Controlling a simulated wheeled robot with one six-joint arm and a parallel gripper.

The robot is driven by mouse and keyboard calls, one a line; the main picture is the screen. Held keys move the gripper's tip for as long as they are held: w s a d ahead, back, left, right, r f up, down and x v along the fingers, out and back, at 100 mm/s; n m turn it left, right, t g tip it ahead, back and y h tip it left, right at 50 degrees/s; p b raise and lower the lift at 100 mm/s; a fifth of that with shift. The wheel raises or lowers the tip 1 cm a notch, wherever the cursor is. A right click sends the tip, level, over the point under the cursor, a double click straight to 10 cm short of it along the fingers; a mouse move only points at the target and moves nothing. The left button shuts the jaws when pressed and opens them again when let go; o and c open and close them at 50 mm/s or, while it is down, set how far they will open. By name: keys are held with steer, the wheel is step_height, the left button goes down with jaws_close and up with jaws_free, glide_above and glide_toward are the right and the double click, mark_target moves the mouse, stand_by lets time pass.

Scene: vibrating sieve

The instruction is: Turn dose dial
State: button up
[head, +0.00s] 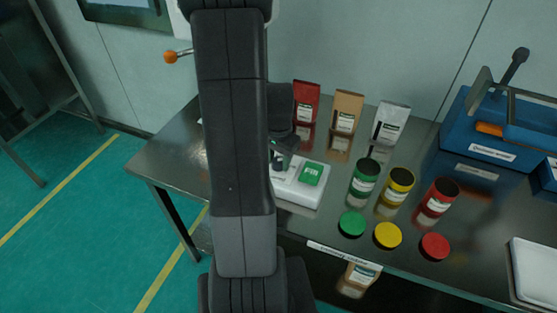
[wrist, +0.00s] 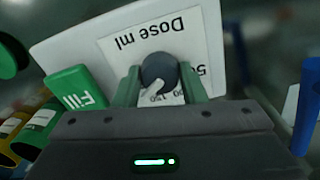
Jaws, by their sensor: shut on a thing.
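The dose dial (wrist: 159,70) is a dark round knob with a pale pointer, on a white panel (wrist: 215,22) marked "Dose ml". My gripper (wrist: 159,84) has its two green fingers shut on the dial, one on each side. The pointer is directed down and to the left in the wrist view, near printed numbers partly hidden by the fingers. A green "Fill" button (wrist: 76,88) sits left of the dial. In the head view, the white dosing unit (head: 298,196) stands on the steel table, and my arm hides the dial.
Green (head: 365,178), yellow (head: 398,187) and red (head: 437,202) jars stand right of the unit, with several matching lids in front. Red, brown and white pouches (head: 391,125) stand behind. A blue machine (head: 480,140) is at the right. The table's left end is bare.

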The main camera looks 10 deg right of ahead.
steer(key=n+b, duration=0.1)
steer(key=n, duration=0.3)
steer(key=n+b, duration=0.1)
steer(key=n, duration=0.6)
steer(key=shift+n+b, duration=0.4)
steer(key=shift+n, duration=1.9)
steer(key=o, duration=1)
